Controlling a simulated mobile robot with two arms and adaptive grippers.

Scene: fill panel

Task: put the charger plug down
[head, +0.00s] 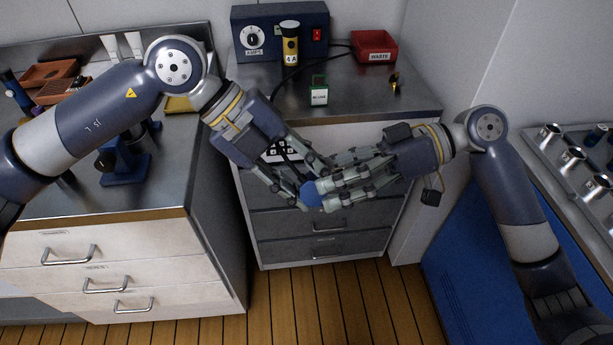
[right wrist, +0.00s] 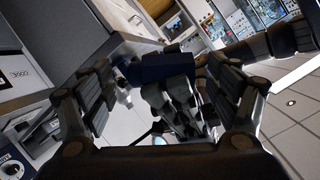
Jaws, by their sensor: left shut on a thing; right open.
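A blue piece (head: 314,193), which I take to be the charger plug, is between my two grippers in the head view, in front of the grey drawers. My left gripper (head: 306,188) is shut on it. Fingers overlap there, so contact with the right gripper cannot be told. A black cable (head: 288,72) runs from the charger box (head: 262,35) onto the bench.
A yellow cylinder (head: 290,48) stands at the charger box. A red WASTE bin (head: 374,47), a small green and white box (head: 319,92) and a small dark item (head: 395,82) are on the steel bench (head: 415,100). A rack of metal cups (head: 572,160) is at right.

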